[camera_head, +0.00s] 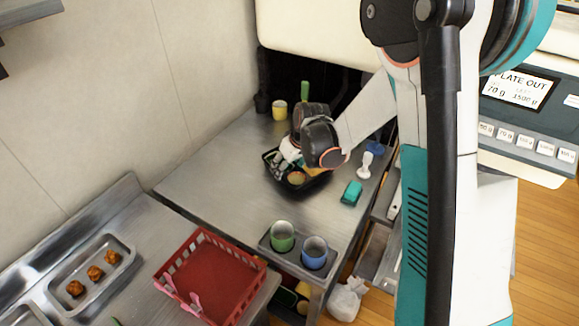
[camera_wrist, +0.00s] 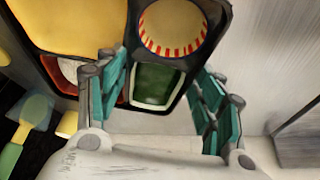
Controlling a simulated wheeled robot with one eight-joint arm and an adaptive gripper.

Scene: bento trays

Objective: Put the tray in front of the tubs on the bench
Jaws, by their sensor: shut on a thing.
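The black tray (camera_head: 318,182) is on or just above the metal bench (camera_head: 215,185) in the head view; I cannot tell if it touches. My gripper (camera_head: 284,158) is shut on its far-left side and hides part of it. In the wrist view my gripper (camera_wrist: 160,95) has a finger on each side of a narrow end of the tray (camera_wrist: 131,32). A yellow item, a round item with a red-striped rim and a green-lined compartment show there. A green tub (camera_head: 282,236) and a blue tub (camera_head: 314,252) stand in a grey holder nearer the camera.
A yellow cup (camera_head: 280,109) stands at the back. A teal block (camera_head: 352,192) and a white knobbed tool (camera_head: 365,165) lie right of the tray. A red basket (camera_head: 210,277) is at the front left. The bench left of the tray is clear.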

